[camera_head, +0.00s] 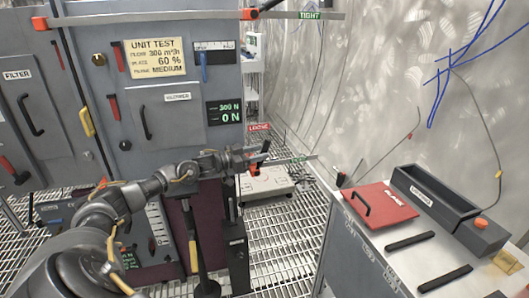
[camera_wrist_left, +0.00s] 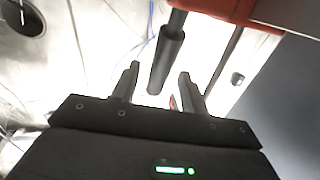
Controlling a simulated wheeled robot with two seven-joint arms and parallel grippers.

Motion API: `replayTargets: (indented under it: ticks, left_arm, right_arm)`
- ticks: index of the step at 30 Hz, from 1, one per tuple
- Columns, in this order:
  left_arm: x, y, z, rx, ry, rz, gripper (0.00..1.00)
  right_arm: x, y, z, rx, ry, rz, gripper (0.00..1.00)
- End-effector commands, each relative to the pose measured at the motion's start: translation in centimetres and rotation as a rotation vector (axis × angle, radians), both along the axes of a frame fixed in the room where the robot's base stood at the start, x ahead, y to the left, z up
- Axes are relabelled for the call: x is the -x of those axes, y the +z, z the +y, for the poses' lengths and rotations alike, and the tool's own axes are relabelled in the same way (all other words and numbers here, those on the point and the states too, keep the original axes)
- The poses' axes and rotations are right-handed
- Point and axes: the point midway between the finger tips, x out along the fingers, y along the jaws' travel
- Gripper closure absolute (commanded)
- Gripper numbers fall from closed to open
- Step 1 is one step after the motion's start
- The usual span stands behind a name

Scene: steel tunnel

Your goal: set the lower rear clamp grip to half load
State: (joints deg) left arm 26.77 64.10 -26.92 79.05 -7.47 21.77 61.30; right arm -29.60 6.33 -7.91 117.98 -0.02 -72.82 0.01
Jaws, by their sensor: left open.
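The orange-red block (camera_wrist_left: 222,9) is above the grip. I cannot tell whether the fingers touch the grip. The display (camera_head: 225,112) reads 300 N above 0 N.
An upper clamp bar (camera_head: 190,17) marked TIGHT crosses the cabinet top. The cabinet (camera_head: 185,85) carries a UNIT TEST card (camera_head: 155,58). A bench with a red lid (camera_head: 378,205) and a grey trough (camera_head: 440,200) stands at right. The grating floor (camera_head: 285,235) between is mostly clear.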

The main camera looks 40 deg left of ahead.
Motion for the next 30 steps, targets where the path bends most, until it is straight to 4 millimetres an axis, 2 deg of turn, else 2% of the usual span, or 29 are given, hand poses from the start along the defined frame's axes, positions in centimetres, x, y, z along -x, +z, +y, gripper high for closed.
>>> replayTargets:
  ticks: [3,7,19,28,30]
  left_arm:
    - [-1.4,0.1,-0.6,0.001,0.001,-0.003,0.56]
    - [-2.2,0.0,-1.0,0.0,0.001,-0.001,0.56]
    - [-2.6,0.0,-1.2,-0.001,0.0,0.0,0.57]
    - [-2.6,0.0,-1.2,-0.001,0.001,0.0,0.96]
    - [-2.6,0.0,-1.1,-0.001,0.001,0.0,1.0]
  right_arm:
    - [0.0,0.0,0.0,0.0,0.0,0.0,0.56]
    - [0.0,0.0,0.0,0.0,0.0,0.0,0.56]
    - [0.0,0.0,0.0,0.0,0.0,0.001,0.56]
    - [0.0,0.0,0.0,0.0,0.0,0.001,0.56]
    - [0.0,0.0,0.0,0.0,0.0,0.001,0.56]
